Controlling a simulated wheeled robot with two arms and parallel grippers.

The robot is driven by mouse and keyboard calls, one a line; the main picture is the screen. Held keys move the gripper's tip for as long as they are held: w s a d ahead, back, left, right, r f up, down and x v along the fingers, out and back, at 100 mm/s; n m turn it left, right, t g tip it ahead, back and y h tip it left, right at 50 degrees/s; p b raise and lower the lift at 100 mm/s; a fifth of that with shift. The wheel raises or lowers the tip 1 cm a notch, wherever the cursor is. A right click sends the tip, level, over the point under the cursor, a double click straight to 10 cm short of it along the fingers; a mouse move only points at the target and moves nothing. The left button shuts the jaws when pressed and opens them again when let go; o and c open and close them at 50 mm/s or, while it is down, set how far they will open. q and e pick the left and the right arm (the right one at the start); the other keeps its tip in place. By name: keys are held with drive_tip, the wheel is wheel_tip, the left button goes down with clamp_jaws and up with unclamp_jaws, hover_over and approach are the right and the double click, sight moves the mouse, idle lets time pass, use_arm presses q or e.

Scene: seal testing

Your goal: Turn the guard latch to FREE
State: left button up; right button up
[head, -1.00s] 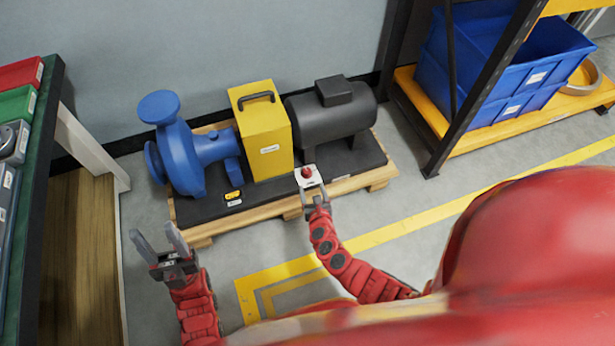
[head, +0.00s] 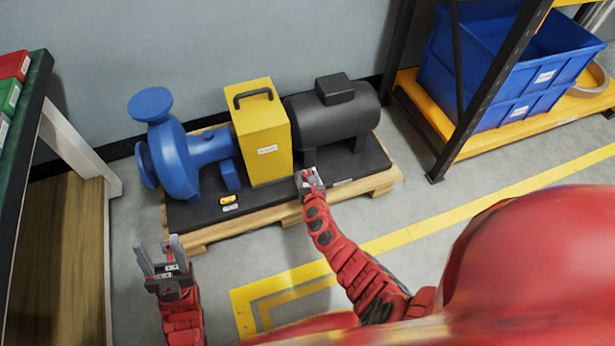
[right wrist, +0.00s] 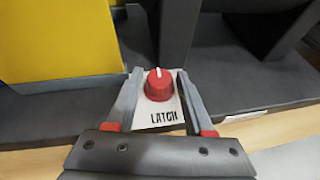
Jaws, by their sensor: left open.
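The guard latch is a red round knob (right wrist: 159,85) with a white pointer line, on a white plate (right wrist: 163,112) marked LATCH. In the right wrist view the pointer line points up, away from the gripper. No FREE mark can be read. In the head view the plate sits at the front of the black base, below the yellow guard (head: 262,135). My right gripper (right wrist: 159,88) is open, with one finger on each side of the knob and small gaps visible. It also shows in the head view (head: 309,180). My left gripper (head: 160,248) is open and empty, left of the pallet.
A blue pump (head: 172,160) and a dark motor (head: 334,115) flank the guard on the wooden pallet (head: 205,236). A small yellow item (head: 228,199) lies on the base. A rack with blue bins (head: 500,75) stands right, a workbench (head: 28,150) left.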

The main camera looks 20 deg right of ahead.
clamp_jaws()
